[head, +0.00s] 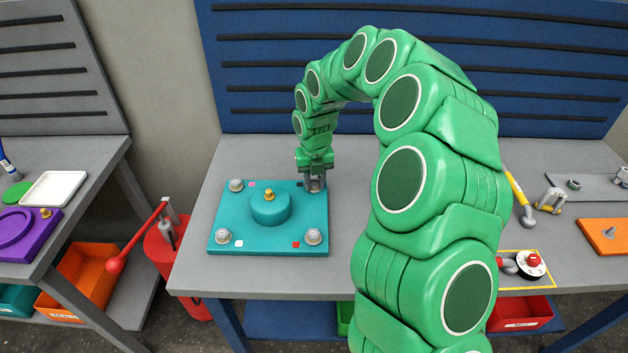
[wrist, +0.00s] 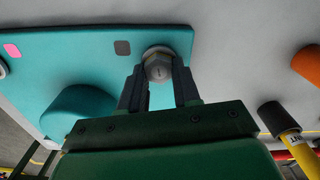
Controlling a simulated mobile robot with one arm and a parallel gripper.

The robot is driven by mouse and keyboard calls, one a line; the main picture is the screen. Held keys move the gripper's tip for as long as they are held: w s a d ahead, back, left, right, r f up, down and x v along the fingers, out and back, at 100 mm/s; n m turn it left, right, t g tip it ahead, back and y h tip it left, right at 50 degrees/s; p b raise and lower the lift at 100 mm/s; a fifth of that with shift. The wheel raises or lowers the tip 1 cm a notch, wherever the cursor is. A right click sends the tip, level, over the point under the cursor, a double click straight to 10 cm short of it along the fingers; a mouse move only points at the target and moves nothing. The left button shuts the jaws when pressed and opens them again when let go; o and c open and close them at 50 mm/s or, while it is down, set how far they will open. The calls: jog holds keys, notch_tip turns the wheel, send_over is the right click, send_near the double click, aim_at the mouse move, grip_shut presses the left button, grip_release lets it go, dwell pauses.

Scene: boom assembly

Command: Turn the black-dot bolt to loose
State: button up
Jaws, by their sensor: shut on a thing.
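The teal plate (head: 225,220) lies on the grey table with a bolt near each corner. The black-dot bolt (wrist: 158,66) is at its far right corner, beside a dark square mark (wrist: 122,47) in the wrist view. My gripper (head: 314,186) comes down over this corner from above, and its fingers are shut on the bolt's hex head, one on each side. A line shows on the bolt head. In the head view the bolt is mostly hidden by the gripper. The other bolts are pink-marked (head: 236,185), white-marked (head: 222,237) and red-marked (head: 312,236).
A round raised hub (head: 270,210) with a brass fitting stands mid-plate. A yellow-handled tool (head: 516,187), a red knob (head: 531,260) and an orange plate (head: 603,236) lie to the right. A red pump (head: 165,250) stands left of the table.

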aim_at(314, 184)
jog(key=shift+s+f+n, duration=0.1)
jog(key=shift+f+n, duration=0.1)
jog(key=shift+n, duration=0.5)
jog(key=o, duration=1.1)
jog(key=shift+c, duration=0.2)
notch_tip(314, 184, up, 8)
jog(key=shift+r, duration=0.1)
